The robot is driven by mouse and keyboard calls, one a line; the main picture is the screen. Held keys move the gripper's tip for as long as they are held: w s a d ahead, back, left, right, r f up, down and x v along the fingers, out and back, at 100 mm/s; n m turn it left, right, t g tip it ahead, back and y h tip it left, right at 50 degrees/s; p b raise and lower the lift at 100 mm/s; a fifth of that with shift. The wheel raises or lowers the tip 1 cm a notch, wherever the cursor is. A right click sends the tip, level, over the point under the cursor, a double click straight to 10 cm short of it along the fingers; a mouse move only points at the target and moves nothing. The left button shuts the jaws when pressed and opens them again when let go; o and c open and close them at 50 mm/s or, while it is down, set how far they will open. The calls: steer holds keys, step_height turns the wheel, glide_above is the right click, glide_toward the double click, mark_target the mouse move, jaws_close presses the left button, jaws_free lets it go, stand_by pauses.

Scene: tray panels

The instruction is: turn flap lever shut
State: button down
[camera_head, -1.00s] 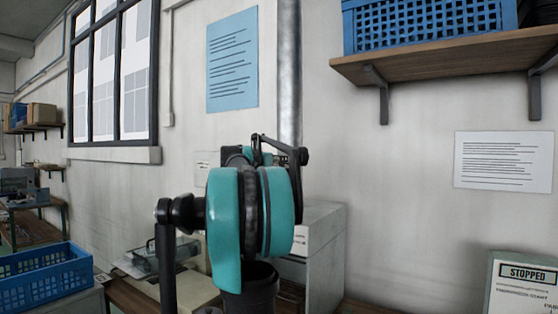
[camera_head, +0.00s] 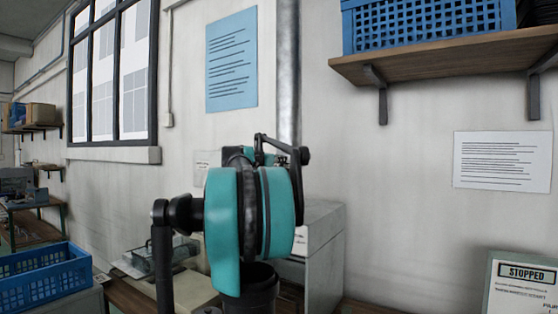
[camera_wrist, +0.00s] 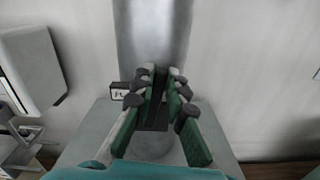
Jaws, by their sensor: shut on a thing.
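In the wrist view my gripper (camera_wrist: 159,82) points at the foot of a wide grey metal duct (camera_wrist: 153,35). Its green fingers with dark grey pads are closed in around a narrow dark piece, which looks like the flap lever (camera_wrist: 154,112). The lever stands between the fingers, and the pads hide part of it. A small label (camera_wrist: 120,91) with dark markings sits just left of the fingertips. In the head view my teal and black arm hides the fingertips and the lever. The duct (camera_head: 288,70) rises behind the arm.
A grey cabinet (camera_head: 325,255) stands right behind my arm. A wooden shelf (camera_head: 450,57) holds a blue crate (camera_head: 430,25) at upper right. Another blue crate (camera_head: 45,275) is at lower left. A STOPPED sign (camera_head: 525,285) stands at lower right.

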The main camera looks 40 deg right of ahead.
steer(key=c, duration=1.5)
jaws_free()
steer(key=shift+c, duration=0.2)
steer(key=v, duration=1.2)
steer(key=shift+c, duration=0.2)
